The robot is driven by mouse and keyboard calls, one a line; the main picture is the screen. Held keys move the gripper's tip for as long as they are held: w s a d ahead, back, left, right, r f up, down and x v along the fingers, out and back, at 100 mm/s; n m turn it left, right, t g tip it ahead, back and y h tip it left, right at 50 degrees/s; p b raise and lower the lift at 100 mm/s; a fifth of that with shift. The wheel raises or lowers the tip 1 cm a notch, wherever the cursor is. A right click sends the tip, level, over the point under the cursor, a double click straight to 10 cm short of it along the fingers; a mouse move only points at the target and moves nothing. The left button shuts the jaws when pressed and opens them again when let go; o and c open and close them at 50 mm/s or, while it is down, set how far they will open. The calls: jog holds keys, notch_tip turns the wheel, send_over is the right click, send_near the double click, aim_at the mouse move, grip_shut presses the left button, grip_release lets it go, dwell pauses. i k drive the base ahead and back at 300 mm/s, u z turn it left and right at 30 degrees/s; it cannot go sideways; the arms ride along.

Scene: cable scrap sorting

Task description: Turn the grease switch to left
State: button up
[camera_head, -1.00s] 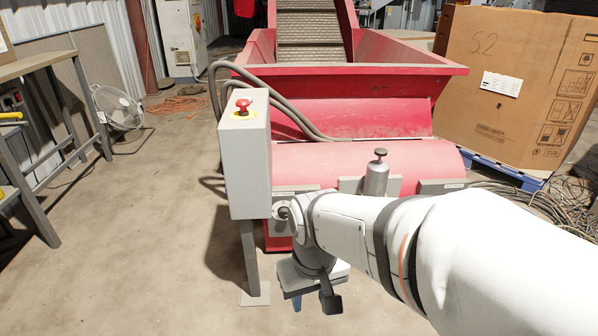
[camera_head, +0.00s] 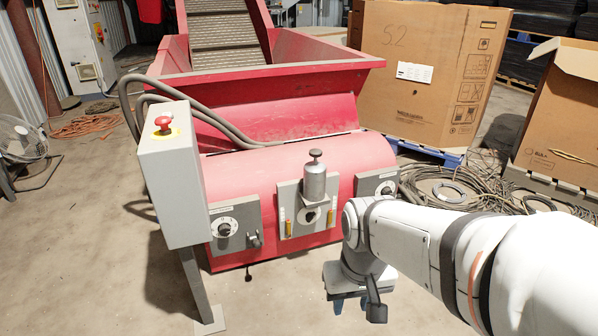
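Three grey control panels sit on the front of the red machine (camera_head: 345,160). The left panel has a round dial knob (camera_head: 224,229) and a small lever (camera_head: 256,239). The middle panel has a grey canister (camera_head: 315,182) above a dark round knob (camera_head: 311,216). The right panel (camera_head: 368,184) has a dark knob (camera_head: 387,188) and is partly hidden by my arm. The labels are too small to read, so I cannot tell which control is the grease switch. My gripper (camera_head: 352,303) points down in front of the machine, apart from the panels; its fingers are mostly hidden.
A grey box (camera_head: 175,190) with a red emergency button (camera_head: 163,124) stands on a post at the left. Cardboard boxes (camera_head: 425,75) stand on pallets at the right, with loose cables (camera_head: 455,185) on the floor. The floor at front left is clear.

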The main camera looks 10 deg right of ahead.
aim_at(309, 216)
jog(key=z, duration=0.05)
jog(key=i, duration=1)
jog(key=z, duration=0.2)
jog(key=k, duration=0.5)
jog(key=u, duration=1.45)
jog(key=k, duration=0.2)
jog(key=z, duration=0.45)
jog(key=i, duration=0.45)
jog(key=u, duration=0.05)
